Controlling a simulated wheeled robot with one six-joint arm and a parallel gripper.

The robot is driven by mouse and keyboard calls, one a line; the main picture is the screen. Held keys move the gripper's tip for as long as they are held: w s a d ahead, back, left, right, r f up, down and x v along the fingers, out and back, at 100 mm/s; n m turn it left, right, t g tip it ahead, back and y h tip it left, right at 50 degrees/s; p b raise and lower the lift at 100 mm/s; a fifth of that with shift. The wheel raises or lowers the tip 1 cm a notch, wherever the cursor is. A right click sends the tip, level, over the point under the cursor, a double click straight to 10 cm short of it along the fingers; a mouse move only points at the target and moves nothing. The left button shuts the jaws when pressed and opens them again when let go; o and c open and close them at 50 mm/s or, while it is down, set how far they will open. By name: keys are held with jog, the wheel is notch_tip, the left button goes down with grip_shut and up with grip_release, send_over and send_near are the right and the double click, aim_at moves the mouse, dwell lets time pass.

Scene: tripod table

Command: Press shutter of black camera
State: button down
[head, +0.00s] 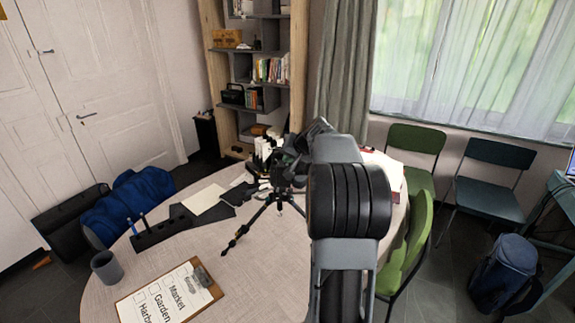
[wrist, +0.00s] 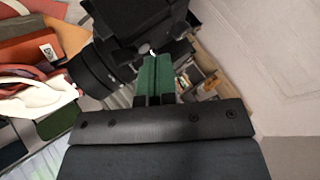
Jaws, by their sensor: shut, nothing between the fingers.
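The black camera (head: 281,168) stands on a small black tripod (head: 278,201) near the middle of the round table (head: 253,262) in the head view. In the wrist view the camera body (wrist: 131,22) fills the top, with its lens (wrist: 92,78) pointing to the lower left. My gripper (wrist: 154,60) shows green fingers in the wrist view, shut and empty. Its tips overlap the camera's lower edge in that picture; I cannot tell whether they touch it. The shutter button is not clearly visible. In the head view my arm hides the fingers.
A clipboard (head: 168,297), a grey cup (head: 106,267), a dark pen holder (head: 160,233) and paper (head: 206,199) lie on the left of the table. White objects (head: 264,148) stand behind the camera. A green chair (head: 408,244) is close on the right.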

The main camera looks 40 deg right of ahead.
aim_at(289, 164)
jog(key=shift+r+p, duration=0.4)
jog(key=shift+r, duration=0.3)
jog(key=shift+r, duration=0.1)
notch_tip(289, 164, up, 5)
jog(key=p, duration=0.3)
dwell(0.3)
dwell(0.8)
